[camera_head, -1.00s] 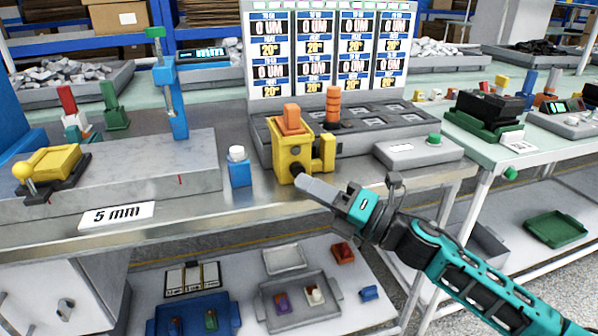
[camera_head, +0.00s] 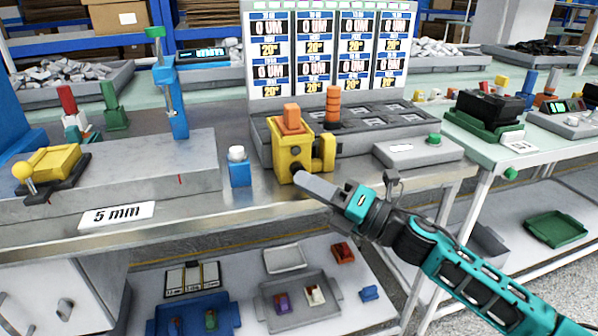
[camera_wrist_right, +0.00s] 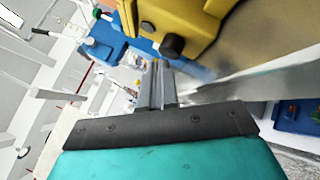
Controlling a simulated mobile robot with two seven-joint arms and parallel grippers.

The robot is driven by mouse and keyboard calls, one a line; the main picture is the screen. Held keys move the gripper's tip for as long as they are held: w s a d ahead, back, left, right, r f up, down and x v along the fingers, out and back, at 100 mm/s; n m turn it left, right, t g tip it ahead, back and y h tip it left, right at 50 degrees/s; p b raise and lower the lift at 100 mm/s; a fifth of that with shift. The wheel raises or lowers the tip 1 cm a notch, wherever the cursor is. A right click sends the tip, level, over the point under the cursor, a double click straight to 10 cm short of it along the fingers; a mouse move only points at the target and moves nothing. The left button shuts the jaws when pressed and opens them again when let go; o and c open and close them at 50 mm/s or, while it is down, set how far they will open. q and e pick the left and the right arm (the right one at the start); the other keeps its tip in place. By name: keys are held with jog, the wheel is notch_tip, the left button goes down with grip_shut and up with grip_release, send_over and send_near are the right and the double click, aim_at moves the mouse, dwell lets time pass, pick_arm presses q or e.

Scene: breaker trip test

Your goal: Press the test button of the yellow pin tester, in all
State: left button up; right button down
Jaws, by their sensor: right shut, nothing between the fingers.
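The yellow pin tester (camera_head: 285,158) stands at the front edge of the metal bench, with an orange block on top. Its dark round button (camera_head: 298,167) is on the front face, low down. The button also shows large in the right wrist view (camera_wrist_right: 172,46), on the yellow body (camera_wrist_right: 188,17). My right gripper (camera_head: 298,177) is shut and empty, its fingertips right at the button in the head view. In the right wrist view its fingertips (camera_wrist_right: 157,64) are just below and left of the button. I cannot tell whether they touch it. My left gripper is not in view.
A blue block with a white knob (camera_head: 239,167) stands left of the tester. A grey box with a green button (camera_head: 418,152) is to its right. A grey stand with an orange ribbed post (camera_head: 333,107) and a display panel (camera_head: 330,50) is behind.

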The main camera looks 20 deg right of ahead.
jog(key=shift+w+d+r, duration=0.1)
jog(key=shift+w+r, duration=0.05)
jog(key=shift+w, duration=0.15)
dwell(0.7)
jog(key=shift+w+d+r, duration=0.15)
jog(key=shift+w+r, duration=0.1)
jog(key=shift+r, duration=0.05)
dwell(0.8)
jog(key=shift+s+f, duration=0.2)
dwell(0.4)
jog(key=shift+s, duration=0.1)
jog(key=s, duration=0.5)
jog(key=shift+f+p, duration=0.25)
jog(key=shift+p, duration=0.05)
dwell(0.3)
